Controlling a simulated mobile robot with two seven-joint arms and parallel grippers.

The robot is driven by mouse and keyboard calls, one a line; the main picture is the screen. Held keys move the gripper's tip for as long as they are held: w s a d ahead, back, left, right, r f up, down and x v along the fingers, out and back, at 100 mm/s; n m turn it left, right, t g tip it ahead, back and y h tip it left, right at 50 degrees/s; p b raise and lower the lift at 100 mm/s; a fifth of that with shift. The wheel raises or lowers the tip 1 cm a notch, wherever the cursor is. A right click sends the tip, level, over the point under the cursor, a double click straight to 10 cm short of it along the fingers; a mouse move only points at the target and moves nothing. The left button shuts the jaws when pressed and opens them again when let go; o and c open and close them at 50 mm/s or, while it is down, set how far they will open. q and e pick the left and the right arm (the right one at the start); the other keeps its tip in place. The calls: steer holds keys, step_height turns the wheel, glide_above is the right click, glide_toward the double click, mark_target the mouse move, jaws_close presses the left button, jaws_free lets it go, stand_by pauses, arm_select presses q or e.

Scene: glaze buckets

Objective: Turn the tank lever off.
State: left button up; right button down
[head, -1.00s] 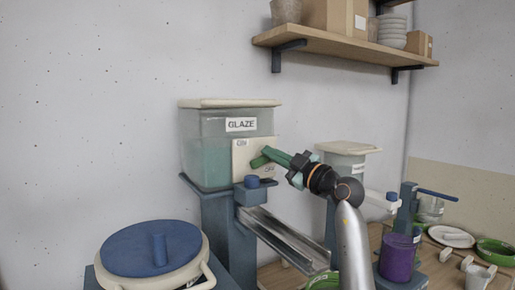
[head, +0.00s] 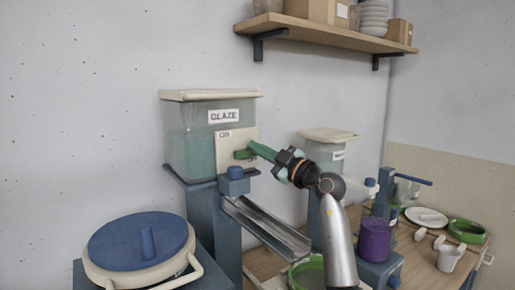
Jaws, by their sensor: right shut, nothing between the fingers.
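The glaze tank (head: 188,140) stands left of centre, with a cream plate (head: 222,146) on its front. "ON" is printed at the plate's upper left, and a partly covered label, seemingly "OFF", lies lower right. A short green lever (head: 242,155) lies across the plate, roughly level, its right part hidden. My right gripper (head: 256,150) is shut and empty, its green fingers reaching from the right to the lever. The tips overlap it in the picture; I cannot tell whether they touch. My left gripper is out of view.
A metal chute (head: 266,229) slopes below the tank toward a green ring-shaped thing (head: 303,277). A blue-lidded bucket (head: 138,243) stands at front left. A second tank (head: 325,153), a purple cup (head: 374,238) and a white cup (head: 449,258) are at right. A shelf (head: 335,38) hangs above.

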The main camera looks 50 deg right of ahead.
steer(key=shift+f, duration=0.2)
steer(key=b+v, duration=0.3)
steer(key=v, duration=0.9)
steer(key=shift+s+r, duration=0.15)
steer(key=shift+s, duration=0.1)
